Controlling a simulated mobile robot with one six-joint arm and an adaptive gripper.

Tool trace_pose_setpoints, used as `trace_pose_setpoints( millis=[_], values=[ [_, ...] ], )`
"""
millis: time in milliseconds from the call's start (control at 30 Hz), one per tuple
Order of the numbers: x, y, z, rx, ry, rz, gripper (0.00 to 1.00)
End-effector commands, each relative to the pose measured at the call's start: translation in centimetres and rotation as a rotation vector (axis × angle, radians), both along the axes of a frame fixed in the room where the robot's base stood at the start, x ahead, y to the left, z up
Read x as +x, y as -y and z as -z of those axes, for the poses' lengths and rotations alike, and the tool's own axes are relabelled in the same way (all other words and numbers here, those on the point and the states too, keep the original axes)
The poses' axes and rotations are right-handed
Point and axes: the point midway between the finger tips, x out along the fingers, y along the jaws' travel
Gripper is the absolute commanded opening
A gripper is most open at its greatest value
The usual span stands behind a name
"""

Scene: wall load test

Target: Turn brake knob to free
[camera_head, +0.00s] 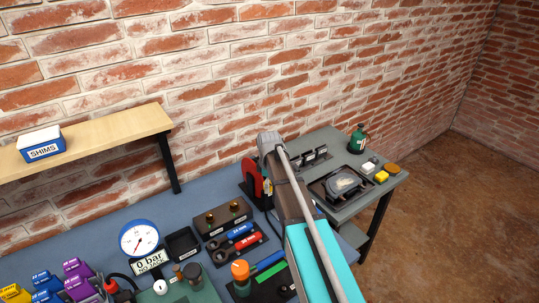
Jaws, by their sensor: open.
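I cannot make out a part that is clearly the brake knob. A red upright device (250,177) with a dark base stands on the blue bench, partly hidden behind my arm. A small yellow part shows beside it, against my arm. My arm rises from the lower right, with a teal link and a dark link ending in a grey joint near the wall. My gripper is not visible; the far side of my arm is hidden.
The blue bench holds a pressure gauge (139,238), a "0 bar" sign (148,262), a tray of blue and red tools (238,242), and an orange-topped item (240,271). A grey side table (385,190) carries a scale-like tray and a green bottle (357,139). A shelf holds a SHIMS box (41,145).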

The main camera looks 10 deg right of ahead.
Motion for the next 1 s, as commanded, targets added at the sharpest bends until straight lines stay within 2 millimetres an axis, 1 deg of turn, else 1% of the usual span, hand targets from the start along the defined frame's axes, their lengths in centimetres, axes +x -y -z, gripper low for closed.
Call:
trace_pose_setpoints(
  millis=[1000],
  values=[
    [-0.06,0.01,0.00,0.000,0.000,0.672,0.93]
  ],
)
